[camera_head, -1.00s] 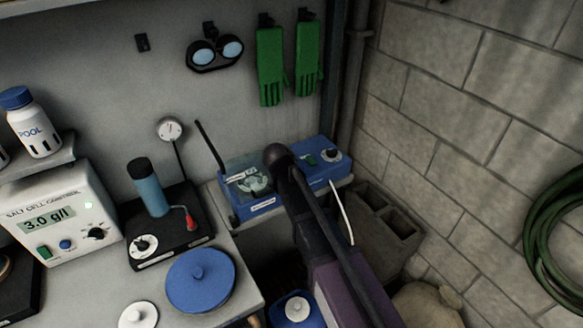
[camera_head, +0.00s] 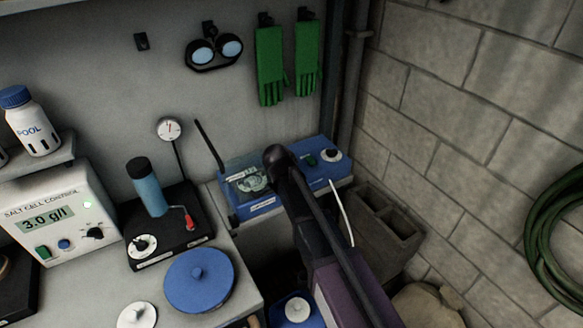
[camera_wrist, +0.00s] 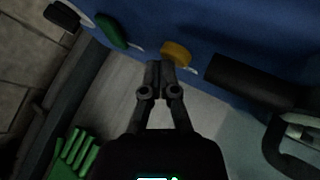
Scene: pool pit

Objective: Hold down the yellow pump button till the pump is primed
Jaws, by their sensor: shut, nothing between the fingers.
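In the head view, my arm hides the button in front of the blue pump unit (camera_head: 318,173). My gripper (camera_wrist: 159,72) is shut and empty. Its fingertips show just below and slightly left of the button in the wrist view, close to its lower edge. I cannot tell whether they touch it or whether it is pressed in. My gripper's fingers are hidden in the head view.
A green switch (camera_wrist: 110,31) and a black knob (camera_wrist: 62,16) are left of the button in the wrist view. A black cylinder (camera_wrist: 250,82) juts out close on the right. A cinder block (camera_head: 385,235) and the block wall stand right of the unit.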

